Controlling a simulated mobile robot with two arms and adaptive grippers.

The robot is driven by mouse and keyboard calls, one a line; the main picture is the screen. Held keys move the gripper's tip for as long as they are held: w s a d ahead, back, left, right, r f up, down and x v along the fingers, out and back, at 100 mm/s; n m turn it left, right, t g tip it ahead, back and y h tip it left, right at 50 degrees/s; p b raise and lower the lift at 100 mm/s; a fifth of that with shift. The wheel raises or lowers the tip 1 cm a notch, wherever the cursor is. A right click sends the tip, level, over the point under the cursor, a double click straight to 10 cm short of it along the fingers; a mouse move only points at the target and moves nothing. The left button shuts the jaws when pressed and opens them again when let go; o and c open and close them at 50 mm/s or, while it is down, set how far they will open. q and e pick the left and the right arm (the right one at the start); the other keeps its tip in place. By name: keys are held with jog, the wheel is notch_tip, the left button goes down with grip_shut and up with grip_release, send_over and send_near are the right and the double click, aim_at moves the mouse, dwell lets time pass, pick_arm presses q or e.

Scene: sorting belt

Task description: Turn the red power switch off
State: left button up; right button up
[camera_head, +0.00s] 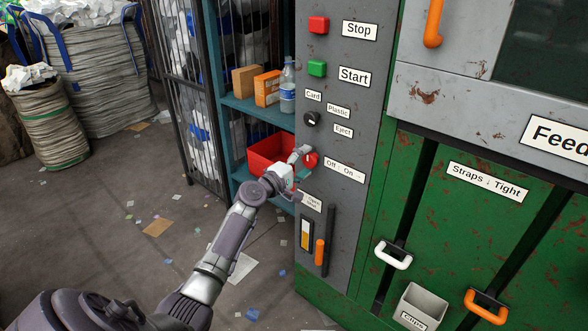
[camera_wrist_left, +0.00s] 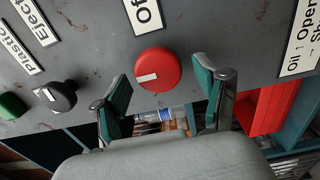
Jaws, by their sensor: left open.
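The red power switch (camera_head: 311,160) is a round red knob on the grey control panel (camera_head: 345,100), left of the "Off : On" label (camera_head: 344,170). In the left wrist view the knob (camera_wrist_left: 160,68) shows a white mark pointing toward the picture's left. My left gripper (camera_head: 302,161) is at the knob in the head view and partly covers it. In the left wrist view its two green-padded fingers (camera_wrist_left: 161,84) are open, one on each side of the knob, with gaps visible. Whether either finger touches it I cannot tell. My right gripper is not in view.
A black selector knob (camera_head: 311,118), a green Start button (camera_head: 317,68) and a red Stop button (camera_head: 318,25) sit above on the panel. A red bin (camera_head: 262,152) stands on the teal shelf behind my gripper. An orange-handled lever (camera_head: 320,252) is below.

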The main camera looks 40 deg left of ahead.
pick_arm(q)
jog(key=s, duration=1.1)
jog(key=shift+s+a, duration=0.15)
jog(key=shift+a, duration=0.3)
